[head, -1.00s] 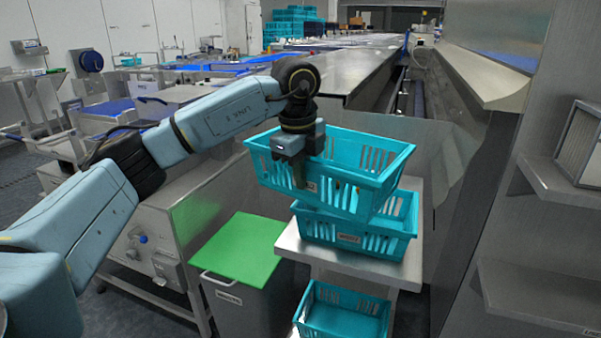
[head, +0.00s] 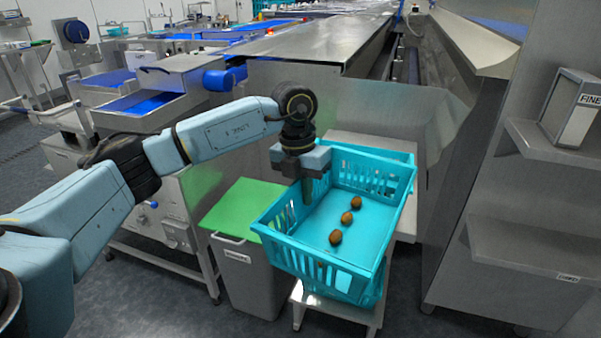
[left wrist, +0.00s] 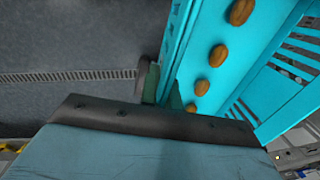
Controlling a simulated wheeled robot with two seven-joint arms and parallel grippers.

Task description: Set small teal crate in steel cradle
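I cannot pick out a steel cradle for certain. My right gripper is not in view.
A low steel stand (head: 335,309) is below the held crate, which hides most of its top. A grey bin with a green lid (head: 238,207) stands close on the left. Steel shelves (head: 525,250) are on the right, with floor between.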

